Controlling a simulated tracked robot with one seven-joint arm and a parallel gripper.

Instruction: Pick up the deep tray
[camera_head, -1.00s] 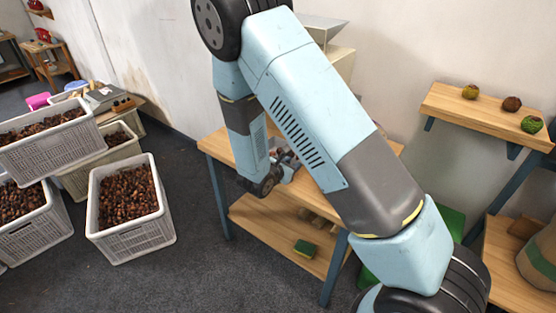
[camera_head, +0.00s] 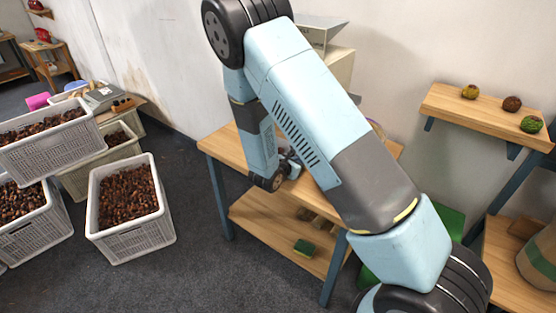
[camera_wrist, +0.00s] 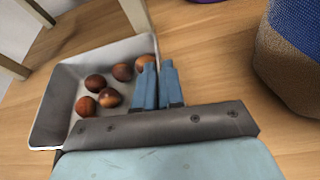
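The deep tray (camera_wrist: 62,100) is a white, straight-walled tray in the left half of the wrist view, with several brown chestnuts (camera_wrist: 110,97) inside. My gripper (camera_wrist: 158,72) is at its right wall, one blue finger on the inner side and the other outside. The fingers are close together with the wall's rim between them. Whether the tray's base touches the tabletop is not clear. In the head view my gripper (camera_head: 291,165) is low over the wooden table, and my arm hides the tray.
The wooden table (camera_head: 225,150) stands by the wall. A blue and brown sack (camera_wrist: 292,55) stands right of my gripper in the wrist view. A pale wooden frame (camera_wrist: 90,12) rises behind the tray. White crates of chestnuts (camera_head: 130,240) stand on the floor at left.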

